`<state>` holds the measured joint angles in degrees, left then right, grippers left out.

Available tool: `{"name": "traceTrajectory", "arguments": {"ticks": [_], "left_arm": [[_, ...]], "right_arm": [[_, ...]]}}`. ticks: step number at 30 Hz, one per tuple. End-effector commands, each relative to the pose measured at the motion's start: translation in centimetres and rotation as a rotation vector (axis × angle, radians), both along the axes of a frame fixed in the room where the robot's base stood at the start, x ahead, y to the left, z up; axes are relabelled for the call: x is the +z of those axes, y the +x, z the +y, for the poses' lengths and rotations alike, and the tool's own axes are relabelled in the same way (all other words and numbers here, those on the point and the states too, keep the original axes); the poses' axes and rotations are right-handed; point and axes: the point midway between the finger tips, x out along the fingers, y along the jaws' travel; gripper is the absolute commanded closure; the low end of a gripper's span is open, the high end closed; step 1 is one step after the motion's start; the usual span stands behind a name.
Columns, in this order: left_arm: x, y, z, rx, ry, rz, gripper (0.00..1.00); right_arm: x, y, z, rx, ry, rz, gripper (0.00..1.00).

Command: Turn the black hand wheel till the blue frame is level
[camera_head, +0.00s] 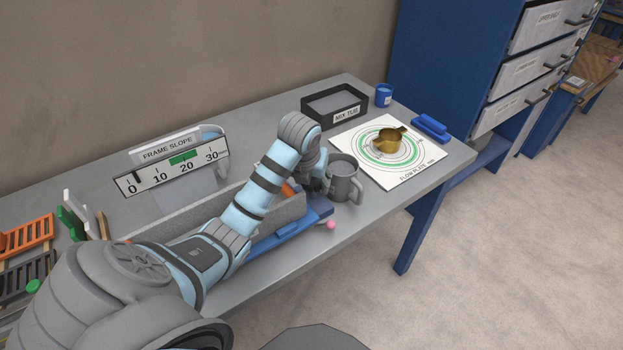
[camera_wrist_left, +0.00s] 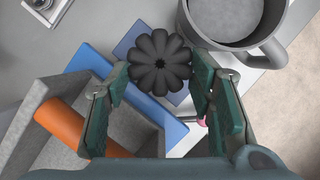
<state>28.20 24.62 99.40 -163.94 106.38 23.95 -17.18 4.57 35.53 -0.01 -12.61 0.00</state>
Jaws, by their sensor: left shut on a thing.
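The black hand wheel (camera_wrist_left: 160,66) is a lobed knob seen from above in the left wrist view. My left gripper (camera_wrist_left: 160,72) is shut on it, with one green-padded finger on each side. In the head view my left gripper (camera_head: 314,186) is at the right end of the blue frame (camera_head: 270,241), and my arm hides the wheel. The blue frame also shows beside the wheel in the wrist view (camera_wrist_left: 172,132), next to a grey trough and an orange roller (camera_wrist_left: 75,125). My right gripper is out of view.
A grey mug (camera_head: 343,184) stands close to the right of my gripper. A pink ball (camera_head: 331,225) is near the table's front edge. Behind are the mix tub (camera_head: 310,122) and the white flow plate (camera_head: 360,155) with a brass cup (camera_head: 387,141).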

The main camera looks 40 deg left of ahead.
Motion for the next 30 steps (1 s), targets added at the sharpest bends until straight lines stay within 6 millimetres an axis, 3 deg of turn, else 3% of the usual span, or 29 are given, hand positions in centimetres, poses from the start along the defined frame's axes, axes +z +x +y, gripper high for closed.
{"name": "traceTrajectory", "arguments": {"ticks": [2, 3, 4, 18, 22, 26, 30], "left_arm": [[-0.1, -0.1, -0.1, -0.001, -0.003, 0.004, 0.79], [-0.1, -0.1, -0.1, -0.001, -0.003, 0.004, 0.48], [-0.1, -0.1, -0.1, -0.001, -0.003, 0.004, 0.43], [0.0, 0.0, 0.0, -0.002, -0.001, 0.002, 0.43], [0.3, -0.1, 0.1, -0.043, 0.0, 0.003, 0.43], [0.8, -0.3, 0.6, -0.233, 0.002, 0.006, 0.43], [-0.4, -0.1, 1.4, -0.63, 0.003, 0.001, 0.43]], "right_arm": [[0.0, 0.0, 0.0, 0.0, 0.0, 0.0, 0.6], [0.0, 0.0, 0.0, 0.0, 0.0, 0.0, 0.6], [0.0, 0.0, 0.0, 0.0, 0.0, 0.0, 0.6], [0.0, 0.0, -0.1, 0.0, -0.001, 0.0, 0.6], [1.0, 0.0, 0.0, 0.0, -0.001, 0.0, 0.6], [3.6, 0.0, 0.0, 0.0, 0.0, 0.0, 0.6], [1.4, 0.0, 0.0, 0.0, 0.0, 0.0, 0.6]]}}
